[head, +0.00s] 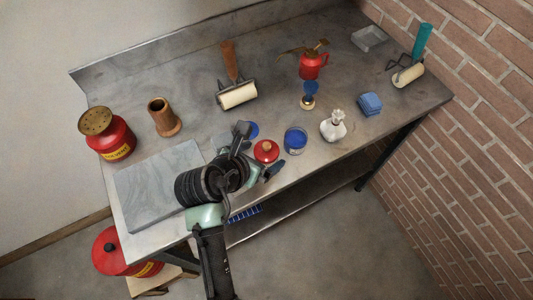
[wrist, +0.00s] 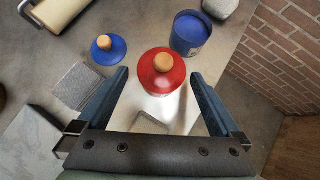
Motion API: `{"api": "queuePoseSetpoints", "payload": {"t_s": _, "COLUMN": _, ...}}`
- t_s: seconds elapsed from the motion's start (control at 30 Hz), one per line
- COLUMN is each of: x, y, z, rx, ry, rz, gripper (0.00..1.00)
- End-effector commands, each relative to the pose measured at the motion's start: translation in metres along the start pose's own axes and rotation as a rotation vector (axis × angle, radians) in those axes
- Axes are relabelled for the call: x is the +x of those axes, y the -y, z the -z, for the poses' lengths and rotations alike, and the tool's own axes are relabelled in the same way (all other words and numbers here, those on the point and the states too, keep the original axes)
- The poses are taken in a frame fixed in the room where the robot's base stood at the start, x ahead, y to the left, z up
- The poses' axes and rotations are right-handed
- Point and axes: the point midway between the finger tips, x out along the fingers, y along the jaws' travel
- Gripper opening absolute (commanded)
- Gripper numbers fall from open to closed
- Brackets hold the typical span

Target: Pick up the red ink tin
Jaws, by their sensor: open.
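The red ink tin (head: 266,151) stands on the metal bench near its front edge, with a round wooden knob on its red lid. In the wrist view the red tin (wrist: 163,82) sits centrally, just beyond and between the fingertips. My gripper (head: 257,153) is open and empty, pointing down at the bench. In the wrist view my gripper (wrist: 158,72) has one blue finger to each side of the tin, with a gap on both sides. How far the fingertips are above the tin is hard to tell.
An open blue tin (head: 295,140) stands close to the right, and a blue lid (head: 252,130) with a knob lies behind left. A white bottle (head: 333,126) and blue block (head: 369,104) are farther right. A grey slab (head: 155,185) lies left. A brick wall (head: 480,110) rises right.

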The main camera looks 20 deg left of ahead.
Motion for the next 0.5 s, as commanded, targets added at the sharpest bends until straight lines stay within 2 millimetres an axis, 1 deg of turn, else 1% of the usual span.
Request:
{"api": "queuePoseSetpoints", "payload": {"t_s": 0.03, "x": 0.009, "y": 0.001, "z": 0.002, "rx": 0.000, "ry": -0.002, "rz": -0.001, "gripper": 1.00}}
{"api": "queuePoseSetpoints", "payload": {"t_s": 0.1, "x": 0.018, "y": 0.001, "z": 0.002, "rx": 0.003, "ry": -0.002, "rz": -0.002, "gripper": 1.00}}
{"api": "queuePoseSetpoints", "payload": {"t_s": 0.2, "x": 0.028, "y": 0.001, "z": 0.002, "rx": 0.001, "ry": -0.001, "rz": -0.002, "gripper": 1.00}}
{"api": "queuePoseSetpoints", "payload": {"t_s": 0.3, "x": 0.032, "y": 0.001, "z": 0.002, "rx": 0.001, "ry": -0.002, "rz": -0.002, "gripper": 1.00}}
{"api": "queuePoseSetpoints", "payload": {"t_s": 0.47, "x": 0.032, "y": 0.001, "z": 0.001, "rx": 0.001, "ry": -0.001, "rz": -0.002, "gripper": 1.00}}
{"api": "queuePoseSetpoints", "payload": {"t_s": 0.5, "x": 0.032, "y": 0.002, "z": 0.001, "rx": 0.001, "ry": -0.001, "rz": -0.002, "gripper": 0.98}}
